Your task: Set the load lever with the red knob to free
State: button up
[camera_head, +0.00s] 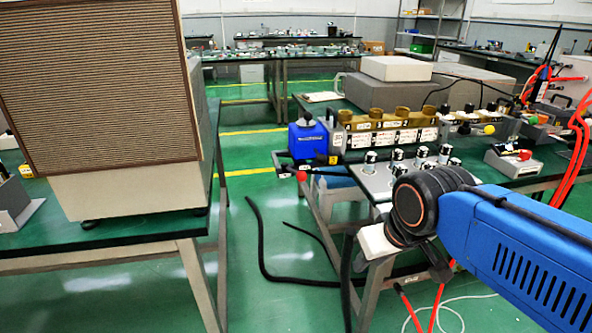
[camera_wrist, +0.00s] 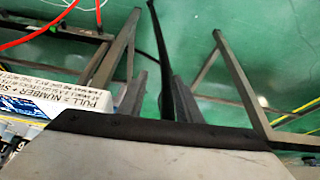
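A red ball knob (camera_head: 301,176) shows in the head view low at the near left end of the right-hand bench, below a blue box (camera_head: 308,141). A thin rod runs beside it; I cannot read the lever's setting. My gripper (camera_wrist: 158,88) shows in the wrist view with its two grey fingers apart and nothing held between them. It points down towards the green floor, with a black hose in the background. In the head view my arm reaches in from the right, and the knob is to the left of my wrist, apart from it. The red knob is not visible in the wrist view.
The bench carries a brass-topped unit (camera_head: 390,119), several metal-capped posts and a small device with a red part (camera_head: 524,155). A label panel (camera_wrist: 85,97) is close at left in the wrist view. A large louvred box (camera_head: 100,85) stands left. Green floor lies between benches.

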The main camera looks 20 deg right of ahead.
dwell(0.4)
notch_tip(320, 180, up, 24)
jog(key=n+g+y, duration=0.1)
jog(key=g+y, duration=0.1)
jog(key=g, duration=0.3)
send_over(294, 172)
jog(key=s+d, duration=0.2)
jog(key=d, duration=0.3)
jog(key=a+f, duration=0.1)
jog(key=f, duration=0.4)
jog(key=a+f, duration=0.1)
jog(key=f, duration=0.5)
jog(key=a+f, duration=0.1)
jog(key=f, duration=0.5)
jog(key=shift+f, duration=0.1)
grip_shut()
